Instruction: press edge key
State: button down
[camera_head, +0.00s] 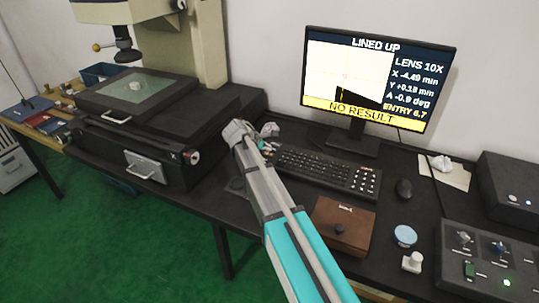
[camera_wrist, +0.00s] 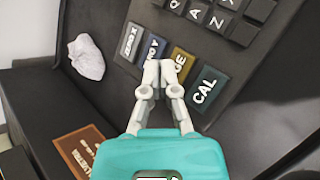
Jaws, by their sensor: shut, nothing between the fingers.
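The edge key (camera_wrist: 182,62) is the gold-brown key in the wrist view, with only "GE" of its label showing; the rest is behind my fingers. My gripper (camera_wrist: 167,66) is shut and empty, with its fingertips over the left part of that key, close to the blue key (camera_wrist: 152,48). I cannot tell whether the tips touch it. The teal CAL key (camera_wrist: 206,89) is just to the right. In the head view the keyboard (camera_head: 308,171) lies before the monitor (camera_head: 375,80), which reads "LINED UP" and "NO RESULT"; my arm hides the keyboard's left end.
A white crumpled lump (camera_wrist: 87,57) lies left of the keys. A dark key (camera_wrist: 130,41) is beyond the blue one. In the head view a mouse (camera_head: 404,188), brown box (camera_head: 343,226) and control box (camera_head: 490,262) stand to the right. The measuring stage (camera_head: 150,125) is left.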

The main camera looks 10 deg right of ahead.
aim_at(267, 154)
jog(key=shift+f+b, duration=0.75)
dwell(1.0)
jog(key=shift+w+r, duration=0.1)
jog(key=shift+r, duration=0.05)
jog(key=shift+r+p, duration=0.65)
jog(key=shift+p, duration=0.15)
notch_tip(267, 154, up, 5)
jog(key=p, duration=0.5)
dwell(0.5)
